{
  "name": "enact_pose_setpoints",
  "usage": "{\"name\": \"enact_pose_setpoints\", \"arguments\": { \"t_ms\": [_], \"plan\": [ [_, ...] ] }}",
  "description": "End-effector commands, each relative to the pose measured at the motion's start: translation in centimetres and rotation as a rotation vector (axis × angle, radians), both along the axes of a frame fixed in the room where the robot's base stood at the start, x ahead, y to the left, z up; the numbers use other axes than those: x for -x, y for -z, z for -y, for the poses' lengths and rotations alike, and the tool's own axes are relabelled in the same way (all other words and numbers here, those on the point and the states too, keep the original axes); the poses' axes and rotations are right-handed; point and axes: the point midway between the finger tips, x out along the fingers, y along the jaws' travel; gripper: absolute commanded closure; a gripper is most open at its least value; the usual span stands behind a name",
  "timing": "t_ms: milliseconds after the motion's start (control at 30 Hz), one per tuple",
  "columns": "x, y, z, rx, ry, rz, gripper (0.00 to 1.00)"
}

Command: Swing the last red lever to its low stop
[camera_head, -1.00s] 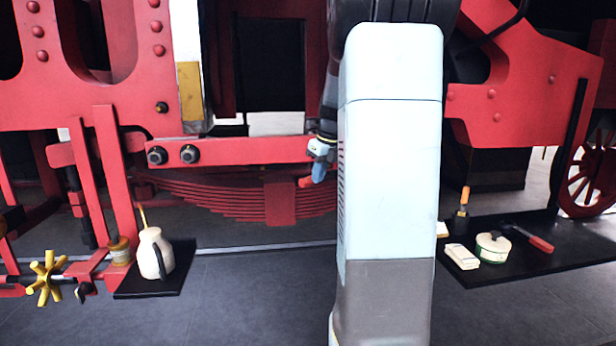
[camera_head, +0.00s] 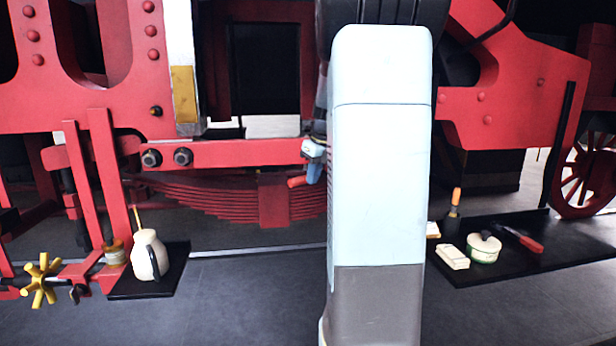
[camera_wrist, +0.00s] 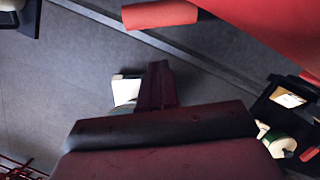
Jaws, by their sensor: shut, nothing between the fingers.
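The red lever's grip (camera_head: 297,181) shows just left of my column in the head view, below the red beam. It sticks out to the left and looks close to level; its pivot end is hidden. In the wrist view a red cylinder (camera_wrist: 160,14), apparently the same grip, lies at the top. My gripper (camera_head: 314,175) hangs beside the grip, partly behind my column. In the wrist view my gripper (camera_wrist: 157,75) is shut and empty, with a visible gap to the red cylinder. I cannot tell in the head view whether they touch.
Two dark knobs (camera_head: 167,157) sit on the red beam (camera_head: 240,153). A leaf spring (camera_head: 220,192) lies behind. A cream oil can (camera_head: 149,256) stands on a black mat at left, near a yellow handwheel (camera_head: 40,280). A white pot (camera_head: 484,248) stands at right. The front floor is open.

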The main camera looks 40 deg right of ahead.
Motion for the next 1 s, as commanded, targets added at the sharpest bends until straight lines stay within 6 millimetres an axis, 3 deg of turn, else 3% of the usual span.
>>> {"name": "enact_pose_setpoints", "arguments": {
  "t_ms": [300,500,867,1000],
  "plan": [
    [2.1,-5.8,0.3,0.001,0.003,0.001,1.0],
    [2.9,-8.5,0.4,0.001,0.002,-0.001,1.0],
    [3.4,-9.6,0.4,0.0,0.003,-0.003,1.0],
    [3.6,-9.7,-0.4,0.018,-0.052,0.004,1.0]
  ]
}}
